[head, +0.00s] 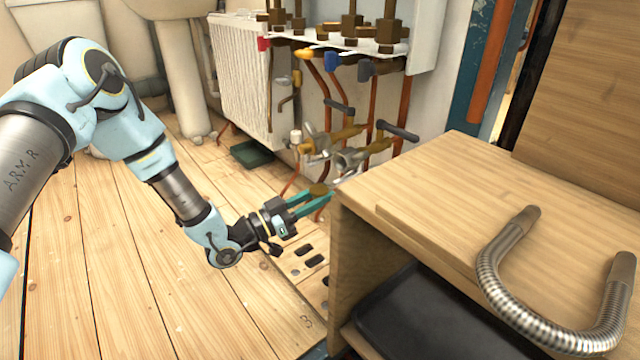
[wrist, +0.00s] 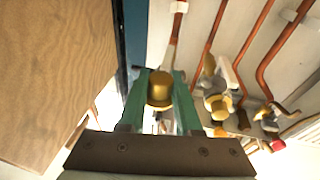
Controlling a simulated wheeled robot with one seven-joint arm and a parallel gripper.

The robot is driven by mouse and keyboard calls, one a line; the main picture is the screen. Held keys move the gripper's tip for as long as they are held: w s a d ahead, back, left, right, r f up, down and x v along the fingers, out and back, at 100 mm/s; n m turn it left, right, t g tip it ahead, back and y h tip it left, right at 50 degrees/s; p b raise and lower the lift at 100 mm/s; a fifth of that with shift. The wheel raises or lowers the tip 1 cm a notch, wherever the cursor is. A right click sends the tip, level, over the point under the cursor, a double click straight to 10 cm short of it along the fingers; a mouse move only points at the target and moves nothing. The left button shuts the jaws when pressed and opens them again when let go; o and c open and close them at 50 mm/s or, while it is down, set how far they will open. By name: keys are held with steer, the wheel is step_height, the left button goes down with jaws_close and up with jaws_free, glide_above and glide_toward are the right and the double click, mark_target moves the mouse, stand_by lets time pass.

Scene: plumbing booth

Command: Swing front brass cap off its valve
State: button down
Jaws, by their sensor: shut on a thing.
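The front brass cap (wrist: 160,90) sits between the two green fingers of my gripper (wrist: 160,92) in the wrist view. My gripper is shut on it. In the head view my gripper (head: 312,198) reaches in just left of the wooden bench corner, and the brass cap (head: 318,189) shows at its fingertips. The brass valves (head: 335,145) stand just beyond, on the copper pipes. Another brass valve with a cap (wrist: 217,103) is to the right in the wrist view. I cannot tell whether the held cap still touches its valve.
The wooden bench (head: 430,185) stands close on the right of my gripper, with a curved metal hose (head: 500,270) on top and a black tray (head: 420,315) below. A white radiator (head: 240,80) and copper pipes (head: 375,110) are behind. The plank floor (head: 130,280) on the left is clear.

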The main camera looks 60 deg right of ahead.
mark_target(318, 189)
step_height(318, 189, up, 3)
steer(key=y+p, duration=0.1)
steer(key=p, duration=0.2)
steer(key=t+y+p, duration=0.1)
steer(key=y+p, duration=0.1)
steer(key=p, duration=0.2)
steer(key=shift+w+a+n+t+p, duration=0.1)
steer(key=shift+n+t+p, duration=0.2)
steer(key=y+p, duration=0.1)
steer(key=p, duration=0.1)
steer(key=r+t+y+p, duration=0.1)
steer(key=y+p, duration=0.1)
steer(key=p, duration=0.1)
steer(key=y+p, duration=0.1)
steer(key=p, duration=0.1)
steer(key=d+t+y+p, duration=0.1)
steer(key=p, duration=0.2)
steer(key=shift+r+n+y, duration=0.3)
steer(key=shift+r, duration=0.05)
steer(key=y+p, duration=0.1)
steer(key=p, duration=0.2)
steer(key=shift+d+t+y, duration=0.15)
steer(key=shift+t+y, duration=0.15)
steer(key=shift+t, duration=0.1)
steer(key=shift+s+p, duration=0.2)
steer(key=shift+p, duration=0.1)
